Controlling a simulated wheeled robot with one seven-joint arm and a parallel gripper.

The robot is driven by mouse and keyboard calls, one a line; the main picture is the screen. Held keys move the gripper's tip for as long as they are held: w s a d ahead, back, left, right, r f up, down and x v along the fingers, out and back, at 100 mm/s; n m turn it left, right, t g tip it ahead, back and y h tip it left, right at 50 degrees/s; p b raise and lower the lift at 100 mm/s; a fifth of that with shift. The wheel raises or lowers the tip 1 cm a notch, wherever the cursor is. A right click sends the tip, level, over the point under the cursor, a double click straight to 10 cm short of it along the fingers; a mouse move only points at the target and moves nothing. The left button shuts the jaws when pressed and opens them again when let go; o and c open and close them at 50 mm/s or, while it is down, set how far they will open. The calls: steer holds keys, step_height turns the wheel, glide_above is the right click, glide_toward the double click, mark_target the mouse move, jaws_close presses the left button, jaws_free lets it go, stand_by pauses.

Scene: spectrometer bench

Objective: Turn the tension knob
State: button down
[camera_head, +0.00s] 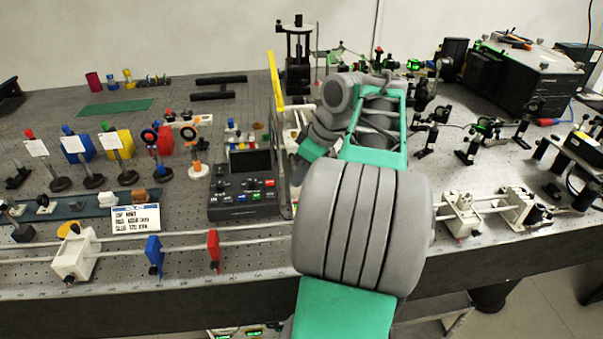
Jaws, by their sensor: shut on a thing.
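My arm rises from the bottom edge, bends at the back, and comes down to the left, so my gripper (298,168) is only partly seen, just right of a dark control box (244,190). It is beside an upright narrow plate (279,135) with a yellow bar (275,75) at its top. The gripper is shut on a small part there, which by its place is the tension knob. The knob itself and the fingertips are hidden by my arm and the plate, so the knob's angle cannot be read.
Long rails (190,238) with a white carriage (74,254), a blue plate (154,254) and a red plate (214,250) run along the front. A white carriage (462,213) stands right of my arm. Optics crowd the left and right. A black box (525,75) is back right.

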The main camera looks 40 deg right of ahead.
steer(key=shift+r+n+p, duration=0.1)
steer(key=shift+n+p, duration=0.2)
steer(key=shift+p, duration=0.2)
steer(key=shift+d+r+n+g+y+p, duration=0.15)
steer(key=shift+n+g+y+p, duration=0.25)
steer(key=shift+n+p, duration=0.6)
steer(key=n+p, duration=0.1)
steer(key=n+y+p, duration=0.1)
steer(key=n+p, duration=0.1)
steer(key=shift+w+d+n+g, duration=0.15)
steer(key=shift+n+g, duration=0.15)
steer(key=shift+g, duration=0.1)
steer(key=n+g+p, duration=0.1)
steer(key=n+p, duration=0.2)
steer(key=shift+w+y, duration=0.15)
steer(key=shift+y, duration=0.25)
steer(key=shift+w+d+n+g+p, duration=0.1)
steer(key=shift+n+g+p, duration=0.65)
steer(key=shift+n, duration=0.75)
steer(key=shift+f, duration=0.25)
steer(key=c, duration=1.3)
jaws_free()
steer(key=shift+p, duration=0.3)
